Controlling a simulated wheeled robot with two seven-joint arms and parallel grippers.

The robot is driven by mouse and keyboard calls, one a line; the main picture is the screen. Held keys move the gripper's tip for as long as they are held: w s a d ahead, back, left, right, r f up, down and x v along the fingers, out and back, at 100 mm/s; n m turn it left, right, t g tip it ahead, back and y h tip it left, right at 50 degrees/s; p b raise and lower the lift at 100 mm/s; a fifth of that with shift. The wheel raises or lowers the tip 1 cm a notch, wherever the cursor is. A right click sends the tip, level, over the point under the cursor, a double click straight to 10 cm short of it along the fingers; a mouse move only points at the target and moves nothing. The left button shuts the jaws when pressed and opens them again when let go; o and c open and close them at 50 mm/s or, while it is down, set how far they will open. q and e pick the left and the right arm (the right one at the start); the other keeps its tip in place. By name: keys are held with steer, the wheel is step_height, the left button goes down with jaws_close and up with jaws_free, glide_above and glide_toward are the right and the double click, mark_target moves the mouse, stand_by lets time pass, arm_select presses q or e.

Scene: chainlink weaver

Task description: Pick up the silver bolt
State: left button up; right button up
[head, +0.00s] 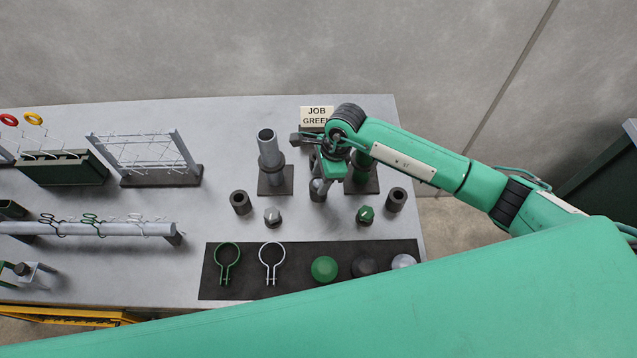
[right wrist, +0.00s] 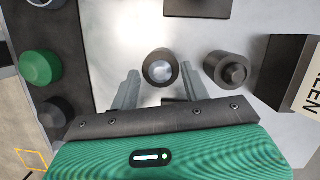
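The silver bolt (head: 272,216), grey with a hex head, stands upright on the table in the head view, in front of the tall grey post. My right gripper (head: 328,172) is to its right and farther back, apart from it. In the right wrist view, the right gripper's fingers (right wrist: 170,80) are spread, with a dark cylinder (right wrist: 160,68) showing a shiny silvery round centre between or below them. I cannot tell whether they touch it. I do not make out the silver bolt in that view. My left gripper is not in view.
A green bolt (head: 365,214) and dark cylinders (head: 240,202) (head: 396,199) stand nearby. A grey post (head: 267,150) rises behind the silver bolt. A dark mat (head: 210,285) with rings and round caps lies in front.

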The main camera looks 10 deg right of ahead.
steer(key=c, duration=0.9)
steer(key=shift+r, duration=0.1)
steer(key=shift+r+b, duration=3.2)
steer(key=shift+r, duration=6.75)
